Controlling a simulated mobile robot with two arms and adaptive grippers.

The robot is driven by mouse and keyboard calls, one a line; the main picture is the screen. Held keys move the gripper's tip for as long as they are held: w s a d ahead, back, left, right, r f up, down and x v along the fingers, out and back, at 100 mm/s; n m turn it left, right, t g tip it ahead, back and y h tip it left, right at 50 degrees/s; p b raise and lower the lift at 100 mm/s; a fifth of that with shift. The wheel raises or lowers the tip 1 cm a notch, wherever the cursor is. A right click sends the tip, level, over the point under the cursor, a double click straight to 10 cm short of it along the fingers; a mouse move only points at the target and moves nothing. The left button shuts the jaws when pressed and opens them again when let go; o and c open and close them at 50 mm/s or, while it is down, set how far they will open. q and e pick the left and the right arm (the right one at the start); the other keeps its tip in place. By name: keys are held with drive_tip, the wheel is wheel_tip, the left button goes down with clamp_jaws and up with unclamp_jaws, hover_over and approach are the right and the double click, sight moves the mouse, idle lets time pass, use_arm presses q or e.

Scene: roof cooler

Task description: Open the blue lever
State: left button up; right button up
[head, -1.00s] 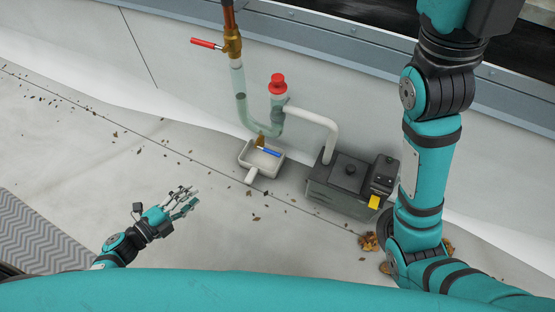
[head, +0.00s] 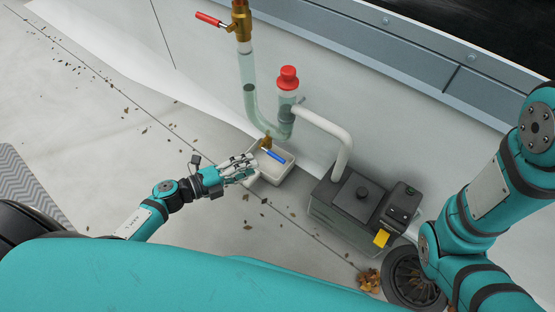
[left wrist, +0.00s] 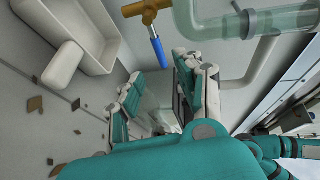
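The blue lever (head: 274,155) sits on a small brass valve (head: 265,142) under the clear pipe, above a white tray (head: 289,172). In the left wrist view the blue lever (left wrist: 158,47) points down from the brass valve (left wrist: 148,10), its tip near the gap between my fingers. My left gripper (head: 245,167) is beside the tray, just left of the lever. In the left wrist view its fingers (left wrist: 160,88) are parted and nothing is held between them. I cannot tell whether a finger touches the lever. My right gripper is not in view; only its arm shows.
A red-handled brass valve (head: 238,20) is on the upper pipe. A red-capped clear pipe (head: 287,85) stands right of it. A white pipe (head: 330,125) leads to a dark grey pump box (head: 350,205). Leaves lie on the floor, which is otherwise open at left.

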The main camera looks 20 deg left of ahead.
sight(277, 156)
use_arm(q)
drive_tip(key=shift+b+x, duration=1.65)
drive_tip(key=shift+x, duration=3.25)
drive_tip(key=shift+c, duration=0.2)
clamp_jaws()
drive_tip(key=shift+f, duration=0.1)
